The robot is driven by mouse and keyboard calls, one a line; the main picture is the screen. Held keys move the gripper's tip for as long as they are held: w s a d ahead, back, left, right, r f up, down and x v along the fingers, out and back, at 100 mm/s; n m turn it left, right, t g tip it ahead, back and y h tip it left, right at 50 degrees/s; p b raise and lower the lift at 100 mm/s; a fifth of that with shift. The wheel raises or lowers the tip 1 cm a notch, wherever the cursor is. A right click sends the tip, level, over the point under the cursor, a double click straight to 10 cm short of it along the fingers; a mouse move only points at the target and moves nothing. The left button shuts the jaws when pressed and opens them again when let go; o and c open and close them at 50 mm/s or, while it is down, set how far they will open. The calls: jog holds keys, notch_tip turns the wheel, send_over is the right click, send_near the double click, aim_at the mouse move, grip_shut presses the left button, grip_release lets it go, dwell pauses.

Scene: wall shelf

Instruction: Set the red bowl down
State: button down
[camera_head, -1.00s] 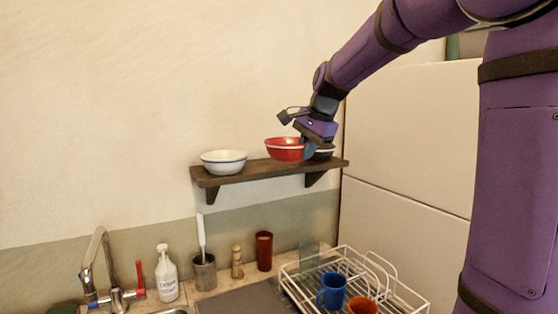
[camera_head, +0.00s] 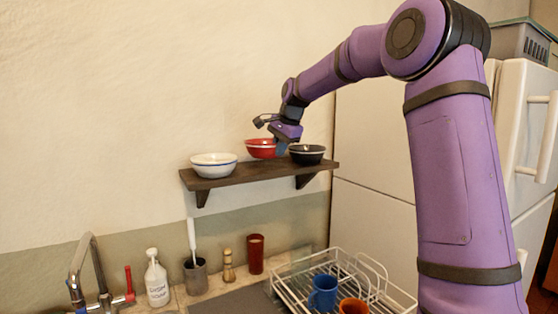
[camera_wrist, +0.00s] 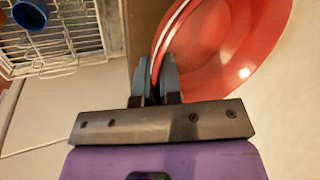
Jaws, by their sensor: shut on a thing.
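The red bowl (camera_head: 261,150) is upright over the wall shelf (camera_head: 255,174), between a white bowl and a black bowl. My gripper (camera_head: 281,148) is at the bowl's right side. In the wrist view, my gripper (camera_wrist: 153,85) has its fingers closed on the rim of the red bowl (camera_wrist: 225,50). I cannot tell whether the bowl's base touches the shelf, as its lower edge is close to the board.
The white bowl (camera_head: 214,164) stands at the shelf's left end, and the black bowl (camera_head: 307,153) at its right end. Below are a dish rack (camera_head: 345,278) with cups, a faucet (camera_head: 88,270) and a soap bottle (camera_head: 157,279). A fridge (camera_head: 380,150) stands right.

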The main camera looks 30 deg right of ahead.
jog(key=shift+f, duration=1.7)
jog(key=c, duration=1.3)
grip_release()
jog(key=shift+f, duration=0.1)
